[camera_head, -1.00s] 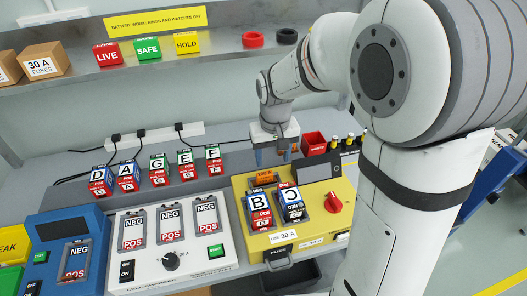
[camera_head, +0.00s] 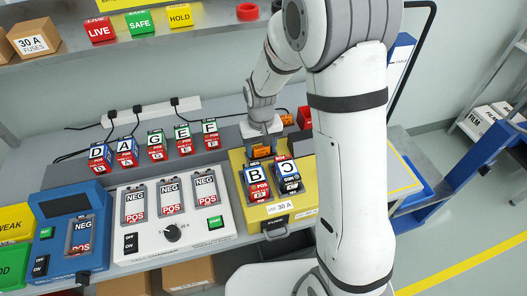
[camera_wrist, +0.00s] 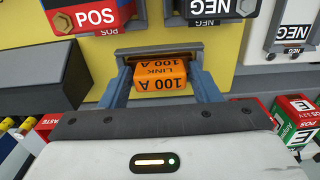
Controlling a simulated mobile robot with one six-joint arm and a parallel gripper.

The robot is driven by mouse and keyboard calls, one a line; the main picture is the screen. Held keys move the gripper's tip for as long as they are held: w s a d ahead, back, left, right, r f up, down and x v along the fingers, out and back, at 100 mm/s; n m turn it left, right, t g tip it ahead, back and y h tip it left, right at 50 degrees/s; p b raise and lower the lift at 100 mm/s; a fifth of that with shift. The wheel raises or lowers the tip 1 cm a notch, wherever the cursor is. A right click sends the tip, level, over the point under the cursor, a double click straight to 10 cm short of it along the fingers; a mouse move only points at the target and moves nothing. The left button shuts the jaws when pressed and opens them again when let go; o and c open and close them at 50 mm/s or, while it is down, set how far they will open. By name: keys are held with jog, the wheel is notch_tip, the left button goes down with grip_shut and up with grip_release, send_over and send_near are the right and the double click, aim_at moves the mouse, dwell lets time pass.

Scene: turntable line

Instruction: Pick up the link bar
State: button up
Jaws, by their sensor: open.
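The link bar (camera_wrist: 160,77) is an orange block marked "LINK 100 A". In the wrist view it sits in a slot on the yellow panel, between my gripper's two grey-blue fingers. My gripper (camera_wrist: 161,66) is open, with one finger on each side of the bar. Whether the fingers touch it is hard to tell. In the head view the link bar (camera_head: 262,152) shows as a small orange patch at the top of the yellow box (camera_head: 280,208), just below my gripper's white body.
Cells B (camera_head: 256,184) and C (camera_head: 288,178) stand in the yellow box close to the link bar. A row of lettered cells stands behind, left of my gripper. A white charger (camera_head: 145,245) is left of the box. In the wrist view a dark block (camera_wrist: 40,88) lies left of the fingers.

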jog(key=shift+c, duration=0.2)
jog(key=c, duration=0.9)
jog(key=shift+r, duration=0.15)
